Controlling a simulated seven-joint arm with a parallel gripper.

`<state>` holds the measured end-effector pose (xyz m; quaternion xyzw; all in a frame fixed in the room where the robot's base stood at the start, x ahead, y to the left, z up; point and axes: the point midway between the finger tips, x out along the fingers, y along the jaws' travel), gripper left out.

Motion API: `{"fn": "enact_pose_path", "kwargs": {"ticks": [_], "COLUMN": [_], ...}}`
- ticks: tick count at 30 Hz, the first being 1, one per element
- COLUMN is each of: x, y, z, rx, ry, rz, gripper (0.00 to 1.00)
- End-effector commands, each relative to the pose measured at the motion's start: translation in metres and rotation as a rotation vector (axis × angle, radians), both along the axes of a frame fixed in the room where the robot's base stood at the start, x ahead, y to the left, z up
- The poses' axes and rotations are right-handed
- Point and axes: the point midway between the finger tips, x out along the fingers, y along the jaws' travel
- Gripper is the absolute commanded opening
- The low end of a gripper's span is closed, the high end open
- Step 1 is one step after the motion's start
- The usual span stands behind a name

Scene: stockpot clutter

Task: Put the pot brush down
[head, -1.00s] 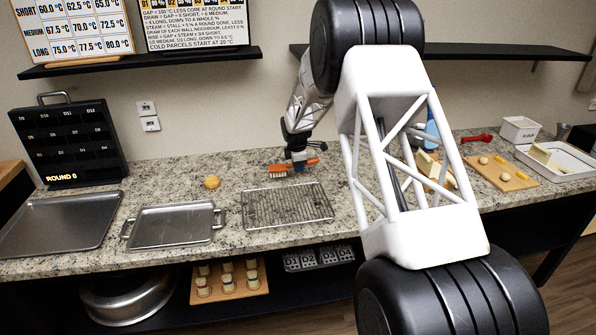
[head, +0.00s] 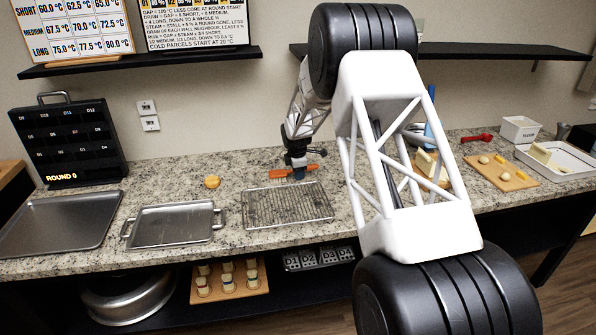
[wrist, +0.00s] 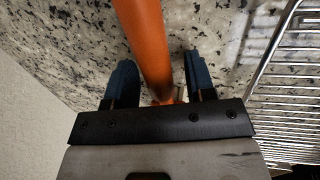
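The pot brush (head: 280,174) has an orange handle and lies on or just above the granite counter behind the wire rack. Its handle (wrist: 148,45) runs down between my fingers in the wrist view. My gripper (head: 298,174) is low over the counter at the brush. In the wrist view my gripper (wrist: 162,85) has its two blue fingers spread on either side of the handle, with a gap visible on the right. The bristles are not clearly visible now.
The wire rack (head: 287,205) is just in front of the brush. A metal tray (head: 172,224) and an orange round item (head: 212,182) are to the left. A board (head: 500,174) with food is to the right.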

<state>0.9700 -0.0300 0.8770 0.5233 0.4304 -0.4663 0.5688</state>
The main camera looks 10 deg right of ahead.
Motion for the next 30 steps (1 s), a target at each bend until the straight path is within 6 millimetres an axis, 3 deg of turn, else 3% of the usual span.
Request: {"fn": "enact_pose_path", "kwargs": {"ticks": [14, 30], "x": [-0.002, -0.017], "y": [0.001, 0.007], "z": [0.014, 0.091], "rx": [0.000, 0.000], "ry": [0.000, -0.002], "rz": [0.000, 0.000], "gripper": [0.50, 0.50]}}
